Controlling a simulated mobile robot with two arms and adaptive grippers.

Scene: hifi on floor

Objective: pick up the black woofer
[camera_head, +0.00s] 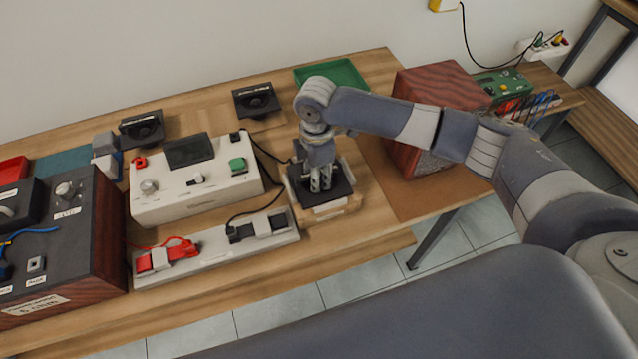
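Several square black speaker drivers are on the table, and I cannot tell which is the woofer. One black driver (341,187) lies on a pale wooden stand (330,211) at the table's middle right. My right gripper (320,186) points down right over it, its two metallic fingers close to its upper face. The gripper covers the driver's centre, so contact and finger opening are unclear. Another black driver (256,101) sits at the back middle, and a third black driver (142,130) sits at the back left. My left gripper is not in view.
A white control box (205,205) and a pale strip with red and black clips (215,247) stand left of the gripper. A dark wood-sided box (90,240) is at far left. A reddish wooden speaker cabinet (440,85) stands behind my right arm. A green tray (335,75) is at the back.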

